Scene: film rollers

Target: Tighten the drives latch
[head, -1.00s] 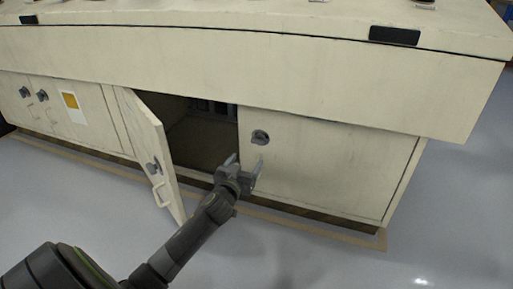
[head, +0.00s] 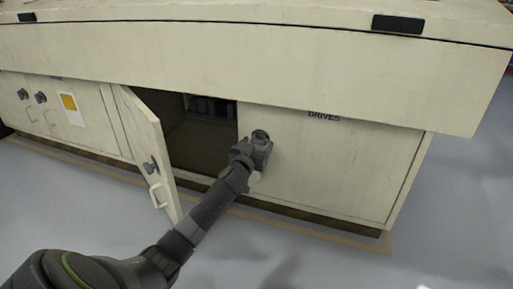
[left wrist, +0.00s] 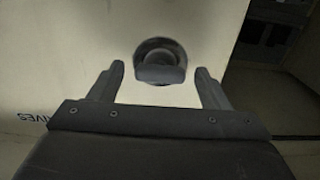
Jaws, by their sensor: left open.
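The drives latch (left wrist: 160,62) is a round dark knob with a raised grip bar, set in the cream drives door (head: 335,165). In the left wrist view it sits just beyond and between my left gripper's two fingertips (left wrist: 160,85). The fingers are open, one on each side, with no contact visible. In the head view my left gripper (head: 258,146) is in front of the latch and hides most of it. The "DRIVES" label (head: 324,117) is on the door to the upper right of the latch. My right gripper is not in view.
A cabinet door (head: 150,150) with a latch and handle stands open to the left of my arm. The dark opening (head: 205,140) beside it shows the cabinet inside. An overhanging cream top (head: 250,65) runs above the doors. Grey floor (head: 450,220) is clear at the right.

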